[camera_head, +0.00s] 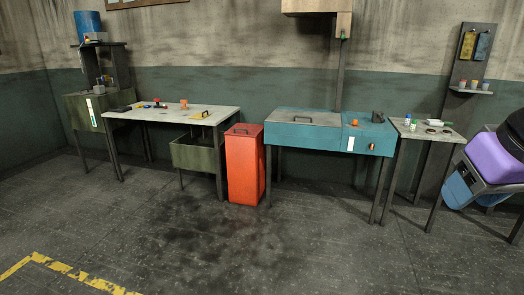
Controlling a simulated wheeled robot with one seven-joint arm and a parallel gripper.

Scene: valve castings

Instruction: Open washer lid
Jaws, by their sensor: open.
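The washer (310,145) is a blue, box-shaped bench on dark legs, standing against the back wall right of centre. Its lid (325,119) is a flat grey panel on the left part of the top, and it lies shut. A dark bar handle (302,118) sits on the lid. My gripper is not in view; what seems to be part of my arm shows at the right edge, well apart from the washer.
A red bin (245,165) stands just left of the washer. Left of it is a workbench (220,113) with small parts. A small table (425,133) with cups stands to the right. A wooden box hangs above the washer. The floor in front is clear.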

